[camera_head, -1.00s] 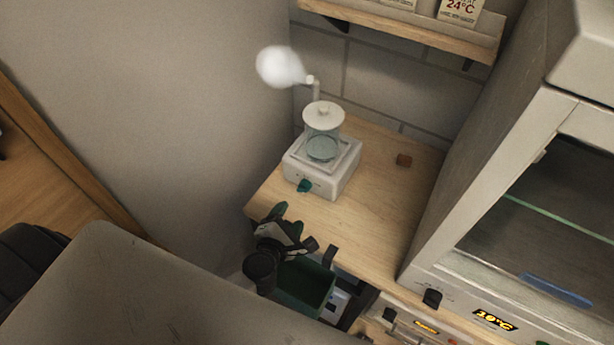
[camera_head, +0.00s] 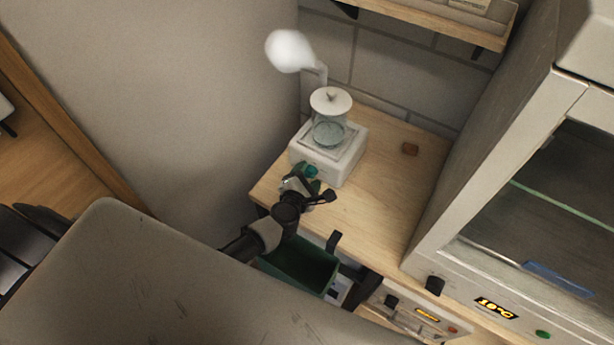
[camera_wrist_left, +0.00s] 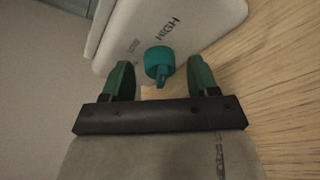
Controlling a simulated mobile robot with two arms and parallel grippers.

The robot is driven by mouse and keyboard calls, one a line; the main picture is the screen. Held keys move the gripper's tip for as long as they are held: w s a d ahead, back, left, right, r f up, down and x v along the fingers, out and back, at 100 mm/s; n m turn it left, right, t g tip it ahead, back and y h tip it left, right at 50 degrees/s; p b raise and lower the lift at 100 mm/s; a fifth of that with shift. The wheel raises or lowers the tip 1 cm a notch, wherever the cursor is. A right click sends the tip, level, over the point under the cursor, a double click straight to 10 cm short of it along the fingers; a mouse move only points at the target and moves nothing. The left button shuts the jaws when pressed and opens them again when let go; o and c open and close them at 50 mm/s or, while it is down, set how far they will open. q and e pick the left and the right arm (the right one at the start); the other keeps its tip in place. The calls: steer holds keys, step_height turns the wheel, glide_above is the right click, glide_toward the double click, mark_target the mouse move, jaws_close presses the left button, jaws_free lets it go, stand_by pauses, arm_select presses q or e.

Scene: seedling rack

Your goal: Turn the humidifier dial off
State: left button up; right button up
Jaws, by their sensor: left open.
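The humidifier (camera_head: 328,150) is a white box with a clear lidded jar on top, standing on the wooden counter; white mist (camera_head: 289,51) hangs at its spout. Its teal dial (camera_head: 311,171) is on the front face and shows larger in the left wrist view (camera_wrist_left: 159,64), with "HIGH" printed beside it. My left gripper (camera_head: 307,182) is just in front of the dial. In the left wrist view its green fingertips (camera_wrist_left: 160,80) are open, one on each side of the dial, with a gap to both. The dial's pointer faces toward the gripper. My right gripper is not in view.
A large white cabinet (camera_head: 478,170) with a 10°C display stands at the right. A green bin (camera_head: 303,268) is below the counter's front edge. A wall shelf (camera_head: 440,25) is above.

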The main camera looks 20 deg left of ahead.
arm_select(q)
steer(key=c, duration=0.9)
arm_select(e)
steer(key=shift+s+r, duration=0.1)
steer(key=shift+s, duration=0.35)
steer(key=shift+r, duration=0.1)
arm_select(q)
steer(key=shift+r+n+g+h+p, duration=0.1)
steer(key=shift+n+g+h+p, duration=0.3)
steer(key=shift+n+p, duration=0.7)
steer(key=shift+a+n+h+p, duration=0.1)
steer(key=shift+n+h+p, duration=0.75)
steer(key=shift+n, duration=0.65)
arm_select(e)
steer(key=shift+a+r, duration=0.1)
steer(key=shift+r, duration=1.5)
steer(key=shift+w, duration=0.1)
arm_select(q)
steer(key=o, duration=0.9)
